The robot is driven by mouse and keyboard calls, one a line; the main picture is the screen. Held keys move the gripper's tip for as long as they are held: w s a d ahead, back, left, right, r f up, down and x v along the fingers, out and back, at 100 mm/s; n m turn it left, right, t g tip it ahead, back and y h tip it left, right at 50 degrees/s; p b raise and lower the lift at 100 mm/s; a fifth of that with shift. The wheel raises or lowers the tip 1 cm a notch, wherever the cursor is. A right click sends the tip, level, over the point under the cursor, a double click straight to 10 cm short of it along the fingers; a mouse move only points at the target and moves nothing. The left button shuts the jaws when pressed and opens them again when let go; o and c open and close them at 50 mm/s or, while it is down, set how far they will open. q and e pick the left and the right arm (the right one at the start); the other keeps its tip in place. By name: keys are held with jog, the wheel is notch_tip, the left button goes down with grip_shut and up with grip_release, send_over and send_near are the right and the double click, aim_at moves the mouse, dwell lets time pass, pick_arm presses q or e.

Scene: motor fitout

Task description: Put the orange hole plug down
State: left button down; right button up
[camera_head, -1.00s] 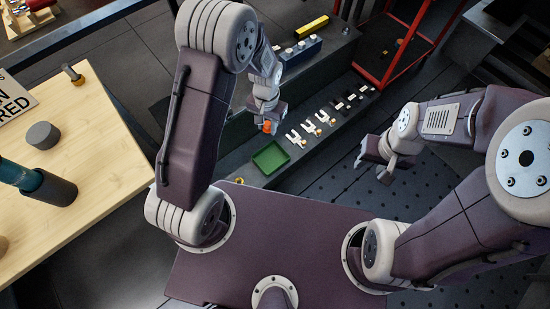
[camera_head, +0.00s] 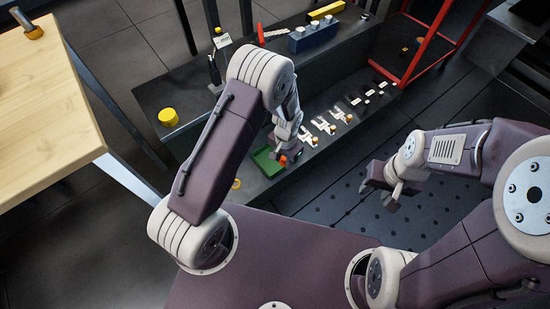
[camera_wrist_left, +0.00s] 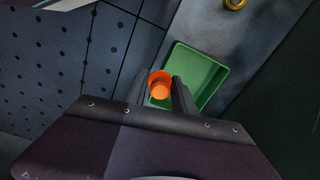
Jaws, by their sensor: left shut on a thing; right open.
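The orange hole plug (camera_wrist_left: 160,84) is held between the two fingers of my left gripper (camera_wrist_left: 161,92) in the left wrist view. In the head view the plug (camera_head: 283,161) is a small orange spot at the tip of my left gripper (camera_head: 287,155). The green tray (camera_wrist_left: 211,75) lies behind and beside the plug in the wrist view; the height of the plug over it cannot be told. In the head view the tray (camera_head: 262,163) is partly hidden by my left arm. My right gripper (camera_head: 385,190) is open and empty, away over the dark floor.
White forked parts (camera_head: 324,125) lie in a row on the dark lower step, right of the tray. A yellow ring (camera_wrist_left: 235,3) lies near the tray. On the upper step are a yellow cylinder (camera_head: 168,117) and a blue block (camera_head: 314,37). A red frame (camera_head: 428,50) stands behind.

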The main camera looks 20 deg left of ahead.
pick_arm(q)
jog(key=w+a+f+b, duration=0.1)
jog(key=w+a+f, duration=0.1)
jog(key=w+a+f+b, duration=0.2)
jog(key=w+f, duration=0.1)
jog(key=shift+w+a+b, duration=0.3)
jog(key=shift+w, duration=0.05)
jog(key=shift+w+a+r, duration=0.1)
notch_tip(320, 180, down, 4)
jog(key=b, duration=0.3)
jog(key=shift+f, duration=0.2)
jog(key=shift+r, duration=0.25)
jog(key=shift+f, duration=0.15)
jog(key=c, duration=1)
grip_release()
jog(key=shift+c, duration=0.2)
pick_arm(e)
notch_tip(320, 180, down, 8)
